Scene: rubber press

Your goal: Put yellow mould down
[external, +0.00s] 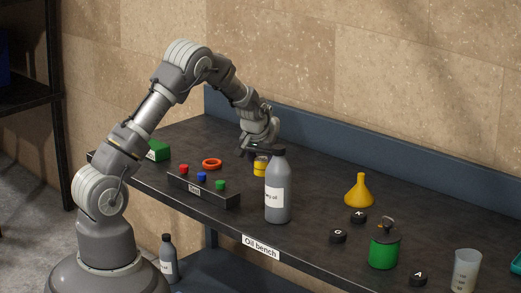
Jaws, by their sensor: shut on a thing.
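The yellow mould (260,167) is a small yellow piece with a dark band, at the back middle of the bench. My gripper (258,154) points down from above and is shut on the yellow mould. The grey bottle in front hides part of the mould and of the fingers. I cannot tell whether the mould's underside touches the bench (310,175).
A grey bottle (278,195) stands close in front of my gripper. To the left are an orange ring (212,163), a dark button block (203,190) and a green block (158,151). To the right are a yellow funnel (360,192), dark knobs (338,236) and a green can (384,250).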

